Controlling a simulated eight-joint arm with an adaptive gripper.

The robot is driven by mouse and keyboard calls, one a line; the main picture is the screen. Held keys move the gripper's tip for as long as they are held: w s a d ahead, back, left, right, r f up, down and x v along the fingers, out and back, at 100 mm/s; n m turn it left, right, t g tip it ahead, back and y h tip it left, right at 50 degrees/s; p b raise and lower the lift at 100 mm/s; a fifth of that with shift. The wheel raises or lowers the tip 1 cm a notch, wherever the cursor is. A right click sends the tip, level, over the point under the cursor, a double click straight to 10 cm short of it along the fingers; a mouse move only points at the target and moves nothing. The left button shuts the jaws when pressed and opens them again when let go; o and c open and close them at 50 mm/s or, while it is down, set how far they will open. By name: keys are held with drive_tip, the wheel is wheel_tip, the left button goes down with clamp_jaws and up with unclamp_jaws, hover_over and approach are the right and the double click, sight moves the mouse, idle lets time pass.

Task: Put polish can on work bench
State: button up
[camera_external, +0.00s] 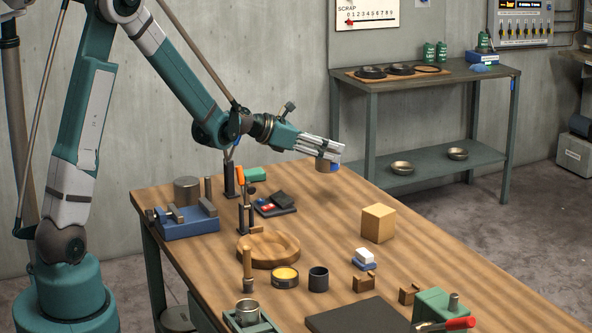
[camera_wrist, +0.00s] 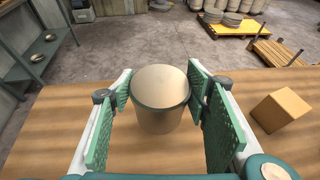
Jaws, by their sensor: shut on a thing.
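My gripper (camera_external: 328,152) is shut on a short round can, which looks like the polish can (camera_external: 325,166). In the wrist view the polish can (camera_wrist: 160,108) has a flat beige top with a dark rim and sits upright between the two green finger pads. It is held in the air near the far edge of the wood-topped work bench (camera_external: 335,215). Its height above the wood is hard to tell. The bench wood also shows below the can in the wrist view (camera_wrist: 60,110).
A tan block (camera_external: 378,223) stands to the right on the bench. A green metal side bench (camera_external: 450,82) stands behind. Bare wood lies left of the block.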

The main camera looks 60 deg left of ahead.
drive_tip(key=s+d+m+g+h+b, duration=0.1)
drive_tip(key=s+d+m+g+h, duration=0.2)
drive_tip(key=d, duration=1.7)
drive_tip(key=s+d+m+g+h+b, duration=0.1)
drive_tip(key=s+d+m+h, duration=0.35)
drive_tip(key=d, duration=1.65)
drive_tip(key=s+d+r+m+g+h+b, duration=0.1)
drive_tip(key=s+d+m+g+h, duration=0.1)
drive_tip(key=s+d, duration=0.8)
drive_tip(key=s+d+r+m+g+h+b, duration=0.1)
drive_tip(key=s+d+m+g, duration=0.4)
drive_tip(key=s+d, duration=0.6)
drive_tip(key=d+h, duration=0.1)
drive_tip(key=d, duration=0.5)
drive_tip(key=shift+d+r, duration=0.15)
drive_tip(key=shift+d, duration=0.1)
wheel_tip(320, 180, down, 6)
drive_tip(key=b, duration=0.2)
drive_tip(key=shift+f, duration=0.2)
drive_tip(key=shift+f+b, duration=0.7)
drive_tip(key=shift+f, duration=1.1)
